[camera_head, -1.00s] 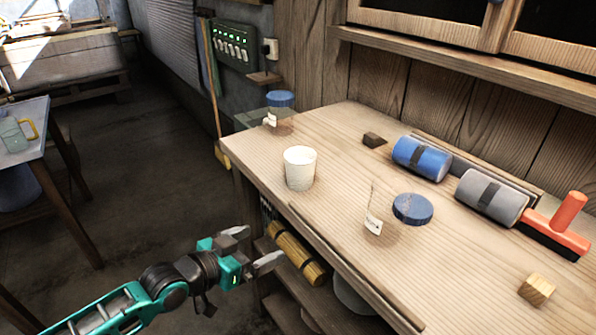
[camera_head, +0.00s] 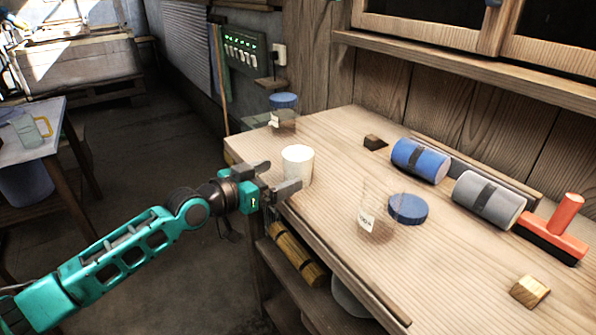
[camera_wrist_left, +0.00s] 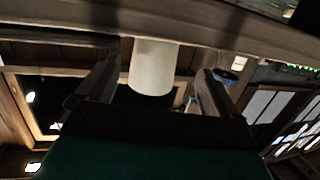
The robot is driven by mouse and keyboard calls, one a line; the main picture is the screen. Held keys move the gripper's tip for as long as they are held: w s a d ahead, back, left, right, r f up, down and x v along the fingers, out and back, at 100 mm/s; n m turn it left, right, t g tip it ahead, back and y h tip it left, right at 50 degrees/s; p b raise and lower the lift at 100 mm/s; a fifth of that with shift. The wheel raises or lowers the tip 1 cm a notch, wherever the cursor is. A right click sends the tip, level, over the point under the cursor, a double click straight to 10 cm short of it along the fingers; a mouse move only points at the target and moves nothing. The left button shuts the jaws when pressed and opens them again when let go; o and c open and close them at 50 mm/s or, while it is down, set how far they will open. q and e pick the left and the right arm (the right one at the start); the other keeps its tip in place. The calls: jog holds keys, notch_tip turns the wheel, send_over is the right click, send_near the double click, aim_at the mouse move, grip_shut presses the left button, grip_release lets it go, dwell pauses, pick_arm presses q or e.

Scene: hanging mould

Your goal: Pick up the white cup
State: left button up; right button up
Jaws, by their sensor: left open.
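The white cup (camera_head: 298,163) stands upright on the wooden workbench near its left front edge. My left gripper (camera_head: 277,178) is open in front of the cup, at about the height of the cup's lower part. In the left wrist view the cup (camera_wrist_left: 154,68) shows between the two open fingers (camera_wrist_left: 155,85), with gaps on both sides. The near finger hides part of the cup's lower side in the head view. How deep the cup sits between the fingers is hard to tell. My right gripper is not in view.
Another blue-lidded jar (camera_head: 284,101) stands behind.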

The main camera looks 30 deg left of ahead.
aim_at(288, 173)
pick_arm(q)
jog(key=shift+d+x, duration=0.15)
jog(key=shift+x, duration=1.45)
jog(key=shift+d+x, duration=0.2)
jog(key=shift+x, duration=1.35)
jog(key=shift+s, duration=0.1)
jog(key=c, duration=1.1)
jog(key=shift+r, duration=0.1)
jog(key=shift+c, duration=0.2)
